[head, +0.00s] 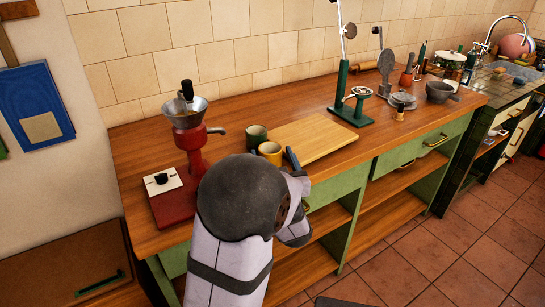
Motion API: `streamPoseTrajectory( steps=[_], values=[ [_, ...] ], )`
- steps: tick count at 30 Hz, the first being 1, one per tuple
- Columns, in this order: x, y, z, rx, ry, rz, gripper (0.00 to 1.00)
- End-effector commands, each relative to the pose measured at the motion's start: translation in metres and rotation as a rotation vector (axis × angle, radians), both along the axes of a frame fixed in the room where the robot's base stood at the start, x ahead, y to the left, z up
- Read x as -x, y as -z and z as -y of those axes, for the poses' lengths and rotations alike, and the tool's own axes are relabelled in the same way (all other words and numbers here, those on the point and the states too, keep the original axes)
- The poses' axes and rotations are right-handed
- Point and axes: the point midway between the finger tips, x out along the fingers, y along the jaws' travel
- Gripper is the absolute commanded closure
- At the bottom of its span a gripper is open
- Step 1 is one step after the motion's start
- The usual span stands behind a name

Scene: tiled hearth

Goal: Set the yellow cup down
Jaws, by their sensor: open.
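The yellow cup (270,152) stands upright at the left edge of a wooden cutting board on the counter; I cannot tell whether its base rests on the board or beside it. My gripper (291,157) is open close to the cup's right side. A dark green cup (256,136) stands just behind and to the left of the yellow cup.
The cutting board (318,137) is bare. A red grinder (190,140) with a metal bowl stands left of the cups. A green stand (348,112) is behind the board at right. Pots and utensils crowd the counter's far right. The wooden counter (240,95) has free room behind the cups.

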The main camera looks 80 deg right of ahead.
Motion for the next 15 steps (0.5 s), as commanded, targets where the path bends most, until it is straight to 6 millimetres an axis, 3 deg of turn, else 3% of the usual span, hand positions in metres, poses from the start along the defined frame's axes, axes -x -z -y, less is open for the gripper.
streamPoseTrajectory(
  steps=[5, 15],
  values=[
    [0.006, 0.001, -0.012, -0.001, 0.002, 0.000, 0.33],
    [0.019, 0.002, -0.056, 0.001, 0.003, 0.000, 0.33]
  ],
)
